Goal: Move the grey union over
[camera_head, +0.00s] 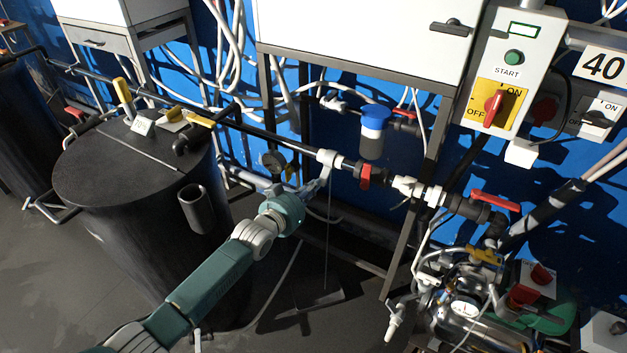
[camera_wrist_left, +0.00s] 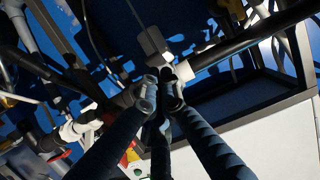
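The grey union (camera_head: 327,157) is a pale fitting on the black pipe, left of a red valve handle, in the head view. My left gripper (camera_head: 324,172) reaches up to it from below, its fingertips at or just under the union. In the left wrist view the fingers (camera_wrist_left: 163,90) are close together at the pipe, just below a pale fitting (camera_wrist_left: 153,42). The fingertips cover part of the pipe there, so I cannot tell whether they are closed on the union or only beside it. My right gripper is in neither view.
A red-handled valve (camera_head: 365,176) and white fittings (camera_head: 405,186) follow to the right on the pipe. A blue-capped filter (camera_head: 374,132) is just above. A black tank (camera_head: 130,190) stands left. A white cabinet (camera_head: 365,35) and its metal legs are behind and above.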

